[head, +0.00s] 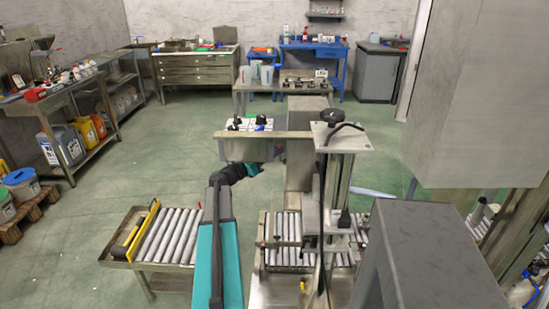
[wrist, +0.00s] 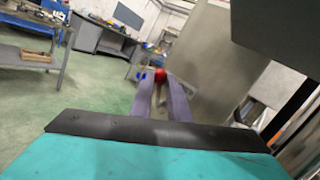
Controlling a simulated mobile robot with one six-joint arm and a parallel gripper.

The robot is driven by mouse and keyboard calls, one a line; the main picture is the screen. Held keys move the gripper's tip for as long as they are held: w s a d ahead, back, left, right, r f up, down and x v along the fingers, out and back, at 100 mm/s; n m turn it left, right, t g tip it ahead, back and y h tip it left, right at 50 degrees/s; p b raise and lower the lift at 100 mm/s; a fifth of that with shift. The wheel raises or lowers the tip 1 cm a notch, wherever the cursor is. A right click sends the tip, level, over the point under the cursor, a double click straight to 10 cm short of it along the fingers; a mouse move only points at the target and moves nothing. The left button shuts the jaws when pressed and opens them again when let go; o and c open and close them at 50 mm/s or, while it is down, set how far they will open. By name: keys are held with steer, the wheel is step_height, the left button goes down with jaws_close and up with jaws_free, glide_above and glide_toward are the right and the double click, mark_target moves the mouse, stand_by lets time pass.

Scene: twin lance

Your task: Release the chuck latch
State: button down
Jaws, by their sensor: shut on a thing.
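In the wrist view my gripper (wrist: 162,84) has its two grey fingers close together on a small red round knob (wrist: 159,76) at their tips. I cannot tell for certain that this knob is the chuck latch. A small blue part shows just left of the tips. In the head view my teal arm reaches forward to the left of the steel machine (head: 338,190), and its black wrist bends right. The fingers and the red knob are hidden there. The machine carries a black knob (head: 333,116) on its top plate.
A control box (head: 250,150) with black knobs stands by the wrist. Roller conveyors lie at the left (head: 168,238) and under the machine (head: 284,228). A large grey cabinet (head: 480,95) hangs close on the right. The green floor at left is open.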

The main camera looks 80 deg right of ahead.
steer(key=shift+s+a+f+m+g+y+b, duration=0.1)
steer(key=shift+a+f+m+g+y+b, duration=0.4)
steer(key=shift+m+g+b, duration=1.75)
steer(key=shift+a+f+m+g+y+b, duration=0.2)
steer(key=shift+a+m+g+y+b, duration=0.65)
steer(key=shift+m+b, duration=2.45)
steer(key=shift+s+a+f+m+g+y+b, duration=0.1)
steer(key=shift+a+f+m+g+y+b, duration=0.5)
steer(key=shift+m+g+b, duration=2.05)
steer(key=shift+r+t+y+b, duration=0.25)
steer(key=shift+r+t+b, duration=0.05)
steer(key=shift+t+b, duration=0.3)
steer(key=c, duration=2)
jaws_free()
steer(key=shift+w, duration=0.1)
steer(key=shift+v, duration=6.8)
